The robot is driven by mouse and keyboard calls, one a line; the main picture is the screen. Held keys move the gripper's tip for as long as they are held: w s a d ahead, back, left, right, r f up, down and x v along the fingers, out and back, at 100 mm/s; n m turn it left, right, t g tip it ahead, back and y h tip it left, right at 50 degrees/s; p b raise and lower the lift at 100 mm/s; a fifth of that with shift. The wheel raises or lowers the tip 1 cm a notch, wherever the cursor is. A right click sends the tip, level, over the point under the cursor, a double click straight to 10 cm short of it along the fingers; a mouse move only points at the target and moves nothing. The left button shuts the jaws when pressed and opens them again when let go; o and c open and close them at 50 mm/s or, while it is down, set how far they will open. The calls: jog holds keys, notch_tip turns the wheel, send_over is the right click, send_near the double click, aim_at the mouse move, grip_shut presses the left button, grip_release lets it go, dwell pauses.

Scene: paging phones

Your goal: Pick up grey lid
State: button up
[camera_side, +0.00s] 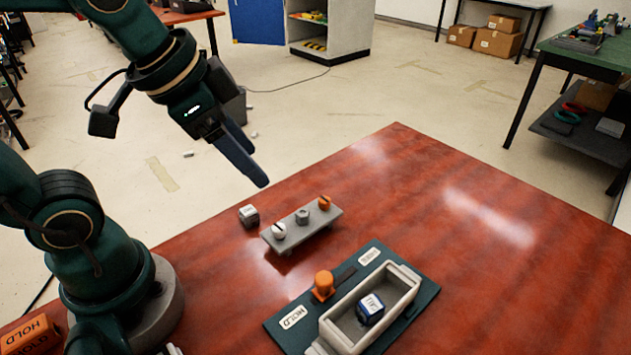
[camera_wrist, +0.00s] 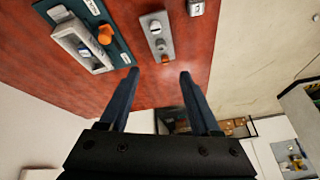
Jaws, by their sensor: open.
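A small grey lid (camera_side: 302,215) sits in the middle of a light grey rack (camera_side: 288,238) on the red-brown table. A white lid (camera_side: 279,230) with a dark slot is on one side of it and an orange lid (camera_side: 324,202) on the other. In the wrist view the grey lid (camera_wrist: 160,44) shows between the other two, beyond my fingertips. My gripper (camera_side: 262,182) is open and empty, in the air above and to the left of the rack in the side view. In the wrist view the fingers of my gripper (camera_wrist: 159,74) are wide apart.
A small grey cube (camera_side: 249,215) lies left of the rack. A dark green board (camera_side: 285,325) at the front holds an orange knob (camera_side: 323,284) and a grey open box (camera_side: 408,297) with a blue-and-white cube (camera_side: 370,309) in it. The table's right side is clear.

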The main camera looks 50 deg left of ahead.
jog(key=w+f+m+g, duration=0.2)
jog(key=w, duration=0.3)
jog(key=g, duration=0.2)
send_over(302, 212)
jog(key=shift+m+h, duration=0.3)
jog(key=shift+m, duration=0.1)
notch_tip(302, 212, down, 6)
jog(key=shift+s+a+r, duration=0.15)
jog(key=shift+r, duration=0.05)
jog(key=shift+s+f, duration=0.1)
jog(key=shift+f, duration=0.65)
jog(key=shift+w+f, duration=0.2)
jog(key=shift+f, duration=2.15)
grip_shut()
